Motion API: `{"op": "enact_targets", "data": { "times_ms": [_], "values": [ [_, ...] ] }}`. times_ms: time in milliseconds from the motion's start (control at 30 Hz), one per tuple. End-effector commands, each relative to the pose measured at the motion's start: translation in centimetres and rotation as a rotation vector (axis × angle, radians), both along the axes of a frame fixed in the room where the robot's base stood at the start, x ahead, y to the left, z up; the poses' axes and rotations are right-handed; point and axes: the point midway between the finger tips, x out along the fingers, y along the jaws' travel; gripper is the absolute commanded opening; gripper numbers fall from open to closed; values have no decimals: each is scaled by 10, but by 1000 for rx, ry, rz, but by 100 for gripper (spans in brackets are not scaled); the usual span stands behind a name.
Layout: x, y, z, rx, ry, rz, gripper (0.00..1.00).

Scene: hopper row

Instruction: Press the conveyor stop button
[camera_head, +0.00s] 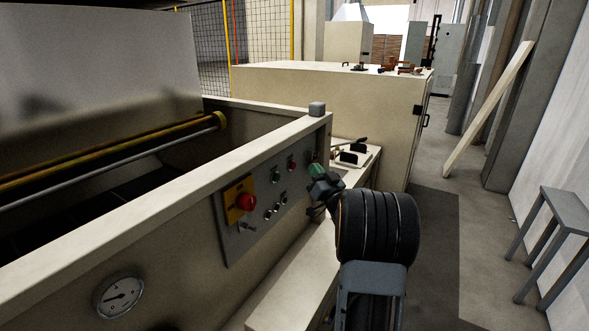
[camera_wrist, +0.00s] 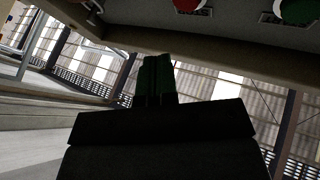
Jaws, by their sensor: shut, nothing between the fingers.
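A grey control panel (camera_head: 258,238) is set in the side of the beige machine. It carries a large red mushroom button (camera_head: 247,202) on a yellow plate, a small red button (camera_head: 292,163) to its upper right and several other small controls. I cannot read any labels, so I cannot tell which is the conveyor stop button. My gripper (camera_head: 317,171), with green fingertips, is shut and empty by the panel's right end. In the wrist view, the closed fingertips (camera_wrist: 156,72) are below a red button (camera_wrist: 190,5) and a green button (camera_wrist: 297,10), both cut by the top edge. Contact is not visible.
A beige ledge (camera_head: 290,285) runs below the panel. A pressure gauge (camera_head: 119,296) is at the lower left. A beige cabinet (camera_head: 330,100) stands behind. A grey stool (camera_head: 560,225) is at the right, with clear floor (camera_head: 450,230) between it and the machine.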

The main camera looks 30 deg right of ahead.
Motion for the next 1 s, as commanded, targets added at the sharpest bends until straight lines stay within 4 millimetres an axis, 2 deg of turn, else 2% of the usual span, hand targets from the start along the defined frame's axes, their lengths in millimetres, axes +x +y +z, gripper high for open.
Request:
{"op": "enact_targets", "data": {
  "times_ms": [300,1000],
  "values": [
    [-14,-7,0,0,1,0,0],
    [-14,-7,0,-1,1,0,0]
  ]
}}
